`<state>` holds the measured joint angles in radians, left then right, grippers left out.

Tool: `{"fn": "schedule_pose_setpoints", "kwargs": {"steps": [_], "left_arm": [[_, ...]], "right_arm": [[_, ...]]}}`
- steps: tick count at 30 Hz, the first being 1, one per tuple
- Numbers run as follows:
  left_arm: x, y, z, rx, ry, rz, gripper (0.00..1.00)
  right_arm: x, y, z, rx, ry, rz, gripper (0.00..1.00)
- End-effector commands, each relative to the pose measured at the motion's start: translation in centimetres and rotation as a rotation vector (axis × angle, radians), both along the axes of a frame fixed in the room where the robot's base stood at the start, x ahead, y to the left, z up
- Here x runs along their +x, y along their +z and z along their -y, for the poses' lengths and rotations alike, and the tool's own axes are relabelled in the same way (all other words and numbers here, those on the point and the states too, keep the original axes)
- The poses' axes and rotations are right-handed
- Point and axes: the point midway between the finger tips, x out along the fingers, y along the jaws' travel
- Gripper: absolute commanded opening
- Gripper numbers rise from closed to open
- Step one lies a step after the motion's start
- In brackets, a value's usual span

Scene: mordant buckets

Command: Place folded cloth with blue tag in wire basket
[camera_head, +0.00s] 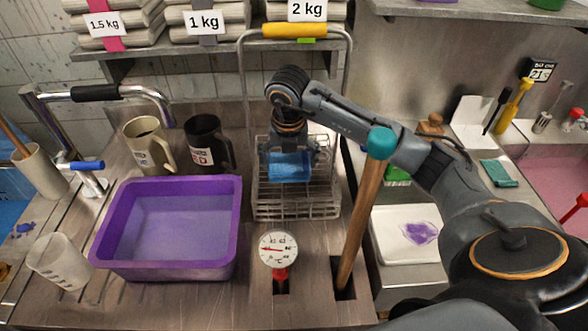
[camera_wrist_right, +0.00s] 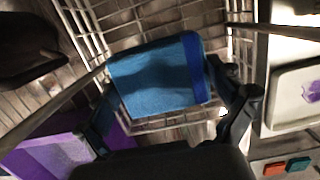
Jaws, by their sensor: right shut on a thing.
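The folded cloth (camera_head: 290,166) is blue. In the right wrist view the cloth (camera_wrist_right: 152,80) shows a darker blue band, the tag (camera_wrist_right: 193,66), along its right side. My right gripper (camera_head: 290,160) is shut on the cloth, with one finger at each side of it. The wire basket (camera_head: 297,208) stands in the middle of the counter, and the gripper and cloth are over its opening. In the right wrist view the basket's wires (camera_wrist_right: 150,18) surround the cloth. I cannot tell how far the cloth is above the basket floor. My left gripper is not in view.
A purple tub (camera_head: 165,265) of liquid stands left of the basket, with two mugs (camera_head: 205,145) behind it. A dial thermometer (camera_head: 278,249) stands in front. A wooden-handled tool (camera_head: 362,215) rises close to the basket's right. A white tray (camera_head: 408,238) lies further right.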

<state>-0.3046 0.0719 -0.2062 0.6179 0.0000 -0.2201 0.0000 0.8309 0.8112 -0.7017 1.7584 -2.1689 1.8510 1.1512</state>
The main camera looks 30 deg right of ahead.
Motion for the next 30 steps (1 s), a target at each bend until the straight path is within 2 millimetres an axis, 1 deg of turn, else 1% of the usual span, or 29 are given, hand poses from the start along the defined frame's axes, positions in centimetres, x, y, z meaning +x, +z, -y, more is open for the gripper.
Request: {"fn": "schedule_pose_setpoints", "kwargs": {"steps": [1, 3, 8, 11, 13, 17, 20, 25, 29, 30], "left_arm": [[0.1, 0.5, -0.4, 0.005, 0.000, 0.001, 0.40], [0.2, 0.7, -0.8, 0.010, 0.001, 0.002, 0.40], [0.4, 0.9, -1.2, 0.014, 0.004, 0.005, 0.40], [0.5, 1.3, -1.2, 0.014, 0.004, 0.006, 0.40], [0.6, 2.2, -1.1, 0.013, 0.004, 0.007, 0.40], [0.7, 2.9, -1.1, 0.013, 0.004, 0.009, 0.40], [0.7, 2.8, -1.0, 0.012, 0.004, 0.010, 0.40], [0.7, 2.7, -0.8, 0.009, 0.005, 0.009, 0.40], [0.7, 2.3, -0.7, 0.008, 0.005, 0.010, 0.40], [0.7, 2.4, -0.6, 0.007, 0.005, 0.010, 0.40]], "right_arm": [[0.3, -0.5, 0.7, 0.001, -0.004, -0.002, 0.52], [0.6, -1.4, 1.3, -0.001, -0.002, 0.000, 0.53], [1.1, -2.4, 1.9, 0.001, -0.001, 0.003, 0.53], [1.3, -3.4, 2.6, -0.001, -0.002, 0.000, 0.52], [1.2, -4.4, 2.4, 0.002, 0.000, -0.003, 0.52], [1.3, -5.9, 2.4, 0.001, 0.000, 0.001, 0.53], [1.4, -6.3, 2.4, 0.001, 0.001, 0.004, 0.53], [1.4, -6.3, 2.4, 0.001, 0.000, 0.004, 0.53], [1.4, -6.7, 2.4, 0.001, 0.000, 0.004, 0.52], [1.3, -6.6, 2.4, 0.001, 0.000, 0.003, 1.00]]}}
